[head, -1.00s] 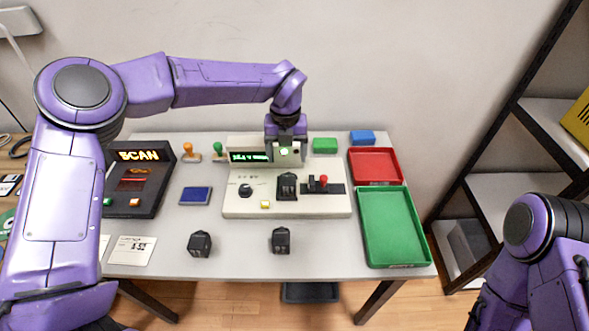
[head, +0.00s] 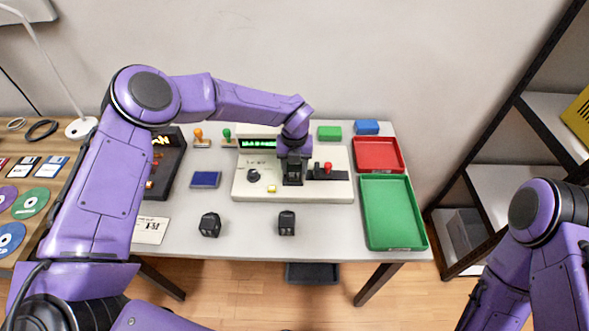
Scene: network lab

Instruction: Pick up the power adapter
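A black power adapter (head: 292,180) sits on the cream test console (head: 262,190), left of the console's slider with a red knob. Two more black adapters stand on the front of the table, one at left (head: 210,225) and one in the middle (head: 286,223). My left gripper (head: 294,160) points down right over the adapter on the console, and its fingers overlap the adapter's top in the head view. Whether the fingers are closed on it cannot be made out. My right arm shows at the lower right, with its gripper out of view.
A green tray (head: 392,215) and a red tray (head: 378,155) lie empty at the table's right. A dark scan device (head: 165,165) is partly hidden behind my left arm. A blue pad (head: 206,179), stamps and colored blocks lie around the console. A shelf stands at right.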

